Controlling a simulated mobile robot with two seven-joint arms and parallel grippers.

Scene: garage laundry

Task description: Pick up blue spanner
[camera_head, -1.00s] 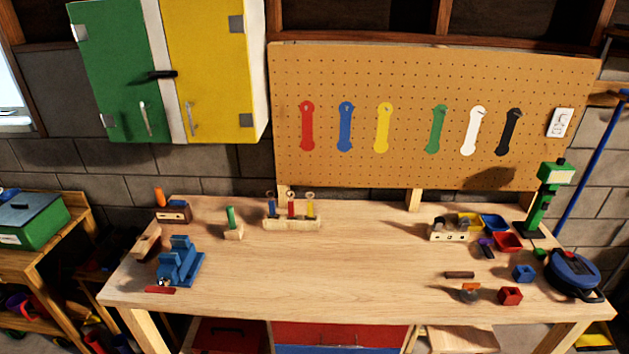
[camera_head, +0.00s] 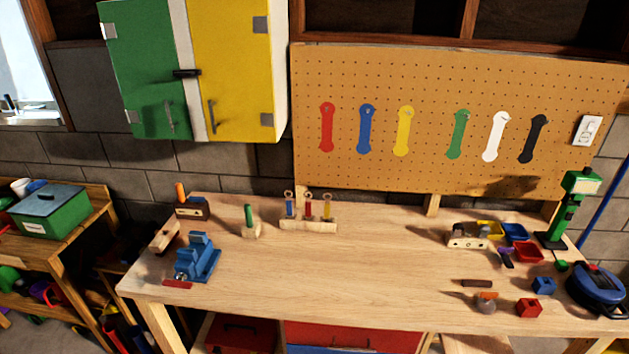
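A wooden rack (camera_head: 308,226) on the workbench, below the pegboard, holds small tools, the left one with a blue part. Neither of my grippers shows in the head view.
The workbench (camera_head: 350,270) is clear in its middle. A blue vise (camera_head: 198,258) stands at its left, and small bins, blocks and a green drill-press-like stand (camera_head: 568,212) at its right. A green and yellow cabinet (camera_head: 190,75) hangs at the upper left.

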